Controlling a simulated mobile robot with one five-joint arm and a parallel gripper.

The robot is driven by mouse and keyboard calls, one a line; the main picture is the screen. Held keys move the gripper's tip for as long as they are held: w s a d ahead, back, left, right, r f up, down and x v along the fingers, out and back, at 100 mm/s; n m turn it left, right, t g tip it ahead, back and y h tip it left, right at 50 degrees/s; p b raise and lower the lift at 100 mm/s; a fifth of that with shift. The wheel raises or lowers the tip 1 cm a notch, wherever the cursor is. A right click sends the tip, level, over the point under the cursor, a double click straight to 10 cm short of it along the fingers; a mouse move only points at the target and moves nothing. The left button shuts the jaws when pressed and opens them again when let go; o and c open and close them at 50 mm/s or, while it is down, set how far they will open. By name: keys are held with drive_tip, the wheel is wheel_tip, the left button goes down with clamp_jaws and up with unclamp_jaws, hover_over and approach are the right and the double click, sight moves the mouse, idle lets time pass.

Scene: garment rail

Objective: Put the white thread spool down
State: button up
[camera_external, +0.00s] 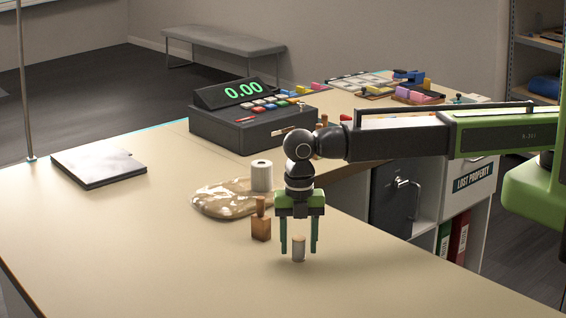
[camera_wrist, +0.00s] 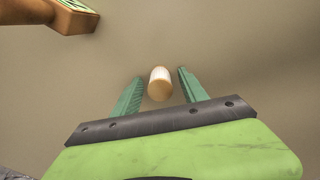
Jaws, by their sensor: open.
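The white thread spool (camera_external: 298,249), a small pale cylinder with a tan end, stands upright on the counter, as far as I can tell. My gripper (camera_external: 299,243) points straight down over it, with one green finger on each side. In the wrist view the spool (camera_wrist: 160,82) lies between the fingertips of my open gripper (camera_wrist: 160,76), with a visible gap on both sides. Its underside is hidden in the wrist view.
A wooden stamp (camera_external: 261,224) stands close by on the left; it also shows in the wrist view (camera_wrist: 68,14). The front left counter (camera_external: 130,240) is clear.

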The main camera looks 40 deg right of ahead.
sight(299, 238)
wheel_tip(299, 238, up, 16)
drive_tip(key=p, duration=1.5)
drive_tip(key=shift+r+p, duration=0.25)
drive_tip(key=shift+p, duration=0.05)
drive_tip(key=w+d+m, duration=0.4)
drive_tip(key=w+d, duration=0.2)
drive_tip(key=d, duration=0.4)
drive_tip(key=w+d+m, duration=0.4)
drive_tip(key=w+d, duration=0.2)
drive_tip(key=d, duration=0.3)
drive_tip(key=w+d+m, duration=0.4)
drive_tip(key=w+d, duration=0.2)
drive_tip(key=d, duration=0.4)
drive_tip(key=w+d+m, duration=0.2)
drive_tip(key=d+m, duration=0.5)
drive_tip(key=d, duration=1.1)
drive_tip(key=shift+d+m, duration=0.25)
drive_tip(key=shift+m, duration=0.05)
drive_tip(key=s+d+m, duration=0.1)
drive_tip(key=d+m, duration=0.2)
drive_tip(key=d, duration=0.3)
drive_tip(key=s+d+m, duration=0.1)
drive_tip(key=d+m, duration=0.2)
drive_tip(key=d, duration=0.3)
drive_tip(key=s+d+m, duration=0.1)
drive_tip(key=d+m, duration=0.1)
drive_tip(key=d, duration=0.4)
drive_tip(key=shift+s+d+m, duration=0.1)
drive_tip(key=shift+m, duration=0.3)
drive_tip(key=shift+o, duration=0.4)
